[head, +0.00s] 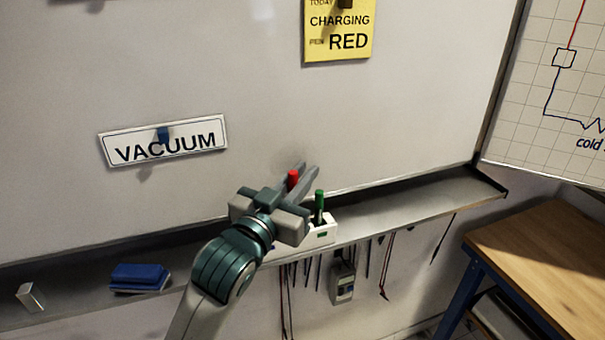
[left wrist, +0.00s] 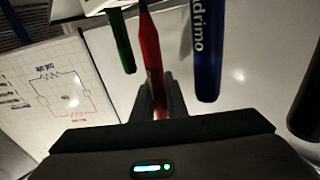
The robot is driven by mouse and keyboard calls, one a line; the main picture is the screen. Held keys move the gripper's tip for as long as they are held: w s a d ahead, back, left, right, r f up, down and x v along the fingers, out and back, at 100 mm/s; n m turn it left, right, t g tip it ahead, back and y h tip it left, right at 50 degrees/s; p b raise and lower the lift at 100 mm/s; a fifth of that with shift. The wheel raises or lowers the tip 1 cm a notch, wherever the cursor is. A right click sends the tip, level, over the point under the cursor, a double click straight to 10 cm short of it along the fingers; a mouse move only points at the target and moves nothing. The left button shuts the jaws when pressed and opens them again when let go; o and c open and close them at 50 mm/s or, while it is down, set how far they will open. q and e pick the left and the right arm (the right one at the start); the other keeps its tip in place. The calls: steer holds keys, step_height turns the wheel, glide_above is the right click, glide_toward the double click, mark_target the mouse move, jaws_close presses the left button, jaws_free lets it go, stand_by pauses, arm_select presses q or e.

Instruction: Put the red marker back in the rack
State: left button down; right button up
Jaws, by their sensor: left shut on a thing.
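The red marker (head: 293,178) is in my left gripper (head: 306,170), with its red end showing between the fingers over the tray. In the left wrist view the red marker (left wrist: 151,45) runs up from between the shut fingers (left wrist: 158,90). The white rack (head: 321,237) stands on the tray just beside and partly behind the gripper, with a green marker (head: 319,207) upright in it. In the left wrist view the green marker (left wrist: 123,42) is left of the red one and a blue marker (left wrist: 206,50) is right. Whether the red marker touches the rack is hidden. My right gripper is not in view.
The narrow tray (head: 420,200) runs along the whiteboard's lower edge, clear to the right. A blue eraser (head: 140,278) and a small pale block (head: 31,297) lie at left. A meter (head: 342,283) and leads hang below. A wooden table (head: 550,260) stands right.

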arm_select(q)
steer(key=shift+f+b, duration=0.35)
steer(key=shift+f, duration=0.45)
steer(key=shift+f+b, duration=0.3)
steer(key=shift+f, duration=0.45)
steer(key=c, duration=1.7)
jaws_free()
steer(key=o, duration=0.6)
steer(key=shift+s+d+r, duration=0.1)
steer(key=shift+d+r, duration=0.05)
steer(key=shift+c, duration=0.3)
steer(key=shift+a, duration=0.2)
steer(key=shift+c, duration=0.9)
steer(key=shift+r, duration=0.15)
